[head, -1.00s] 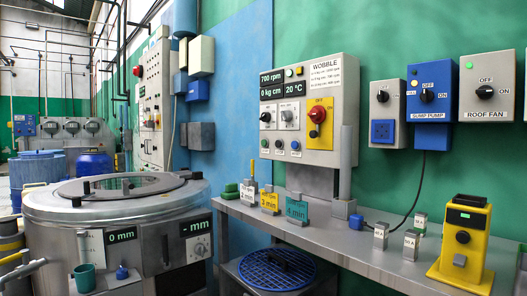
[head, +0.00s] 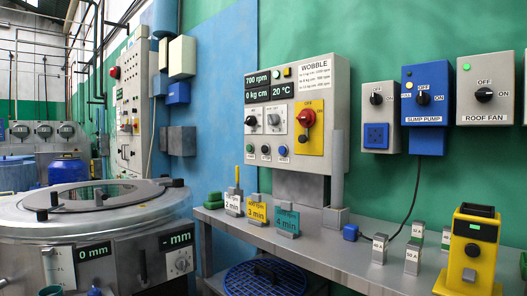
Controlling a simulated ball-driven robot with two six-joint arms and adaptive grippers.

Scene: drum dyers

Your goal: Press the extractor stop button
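The grey control panel (head: 296,165) hangs on the wall at the middle of the head view. It shows 700 rpm, 0 kg cm and 20 °C. A row of three small round buttons runs along its lower left: a left one (head: 249,148), a middle one (head: 265,149) and a blue right one (head: 282,151). Their labels are too small to read, so I cannot tell which is stop. Above them are two rotary switches (head: 274,119). A red knob (head: 306,118) sits on a yellow plate to their right. Neither of my grippers is in view.
A metal bench (head: 330,255) runs below the panel, with coloured minute tags (head: 257,212), small weights (head: 379,247) and a yellow device (head: 470,250). A large steel drum machine (head: 100,232) stands at left. Wall switch boxes (head: 424,106) hang at right.

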